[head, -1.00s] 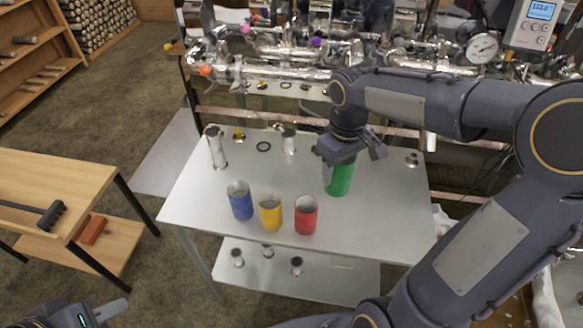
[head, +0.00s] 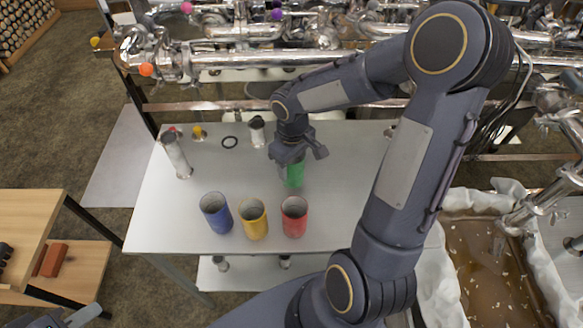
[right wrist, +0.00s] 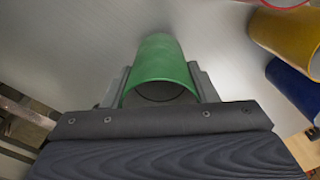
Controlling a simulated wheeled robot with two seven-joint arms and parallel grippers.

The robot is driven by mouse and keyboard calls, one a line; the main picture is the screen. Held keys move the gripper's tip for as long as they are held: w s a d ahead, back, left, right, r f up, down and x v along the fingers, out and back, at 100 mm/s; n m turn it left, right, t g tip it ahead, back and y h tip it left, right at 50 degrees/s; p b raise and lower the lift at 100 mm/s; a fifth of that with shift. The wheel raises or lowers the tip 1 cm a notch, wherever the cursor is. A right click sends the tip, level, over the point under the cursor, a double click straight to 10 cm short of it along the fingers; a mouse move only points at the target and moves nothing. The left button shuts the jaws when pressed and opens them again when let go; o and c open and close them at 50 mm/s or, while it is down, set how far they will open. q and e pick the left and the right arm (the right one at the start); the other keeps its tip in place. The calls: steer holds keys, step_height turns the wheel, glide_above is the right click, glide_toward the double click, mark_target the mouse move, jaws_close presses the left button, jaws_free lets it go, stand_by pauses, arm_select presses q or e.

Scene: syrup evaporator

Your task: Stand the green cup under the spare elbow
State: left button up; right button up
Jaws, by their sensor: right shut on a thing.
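The green cup (head: 293,173) is in the jaws of my right gripper (head: 297,158), over the metal table behind the red cup. Whether its base touches the tabletop I cannot tell. In the right wrist view the green cup (right wrist: 160,62) sits between both fingers, its near rim at the palm. Silver fittings stand on the table: a tall tube (head: 175,155) at the left and a short piece (head: 257,131) at the back. I cannot tell which part is the spare elbow. My left gripper (head: 78,318) shows only partly at the bottom left corner.
Blue (head: 216,213), yellow (head: 253,219) and red (head: 294,217) cups stand in a row near the front of the metal table (head: 345,215). Shiny pipework (head: 240,57) runs behind it. The table's right part looks clear.

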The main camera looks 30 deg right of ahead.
steer(key=shift+f, duration=1.15)
steer(key=shift+f, duration=0.1)
steer(key=o, duration=1)
